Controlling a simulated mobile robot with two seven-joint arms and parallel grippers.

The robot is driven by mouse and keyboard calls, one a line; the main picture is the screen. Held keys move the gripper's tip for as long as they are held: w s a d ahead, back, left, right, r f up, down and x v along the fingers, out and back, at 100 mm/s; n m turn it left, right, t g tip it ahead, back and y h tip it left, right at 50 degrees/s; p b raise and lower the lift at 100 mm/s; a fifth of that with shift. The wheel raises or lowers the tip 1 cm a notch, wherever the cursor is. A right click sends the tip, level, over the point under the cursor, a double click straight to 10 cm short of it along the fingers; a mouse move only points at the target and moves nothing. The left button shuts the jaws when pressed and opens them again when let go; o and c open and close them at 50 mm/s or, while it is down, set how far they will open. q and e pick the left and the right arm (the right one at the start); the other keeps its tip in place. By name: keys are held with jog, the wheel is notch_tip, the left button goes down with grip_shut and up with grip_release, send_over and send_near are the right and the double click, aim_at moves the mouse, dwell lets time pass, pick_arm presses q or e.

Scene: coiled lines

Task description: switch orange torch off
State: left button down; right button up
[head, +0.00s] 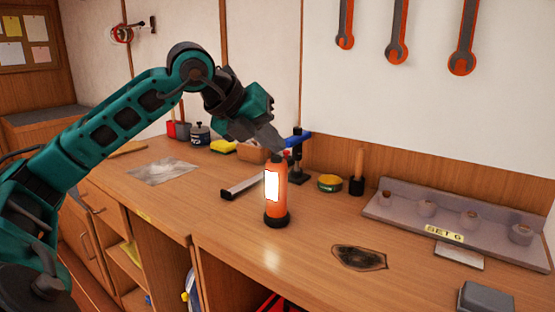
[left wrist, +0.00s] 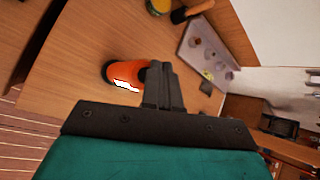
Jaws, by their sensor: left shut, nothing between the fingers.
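The orange torch (head: 281,200) stands upright on the wooden bench, with a black base and a bright white patch on its side. It also shows in the left wrist view (left wrist: 124,71), partly hidden behind my fingers. My left gripper (head: 283,148) is shut and empty, its fingertips right at the top of the torch. I cannot tell whether they touch it. The top of the torch is partly covered by the fingertips. My right gripper is in neither view.
Behind the torch stand a blue-handled tool (head: 298,141) and a yellow-green tin (head: 330,183). A grey tray (head: 400,207) with several round pieces lies at the right. A dark stain (head: 359,258) marks the bench front. Orange wrenches (head: 397,35) hang on the wall.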

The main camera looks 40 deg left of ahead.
aim_at(272, 160)
pick_arm(q)
jog(key=shift+f+b, duration=0.3)
dwell(0.6)
jog(key=shift+r, duration=0.1)
jog(key=shift+r+p, duration=0.7)
jog(key=shift+p, duration=0.1)
notch_tip(272, 160, up, 6)
jog(key=p, duration=0.6)
dwell(0.3)
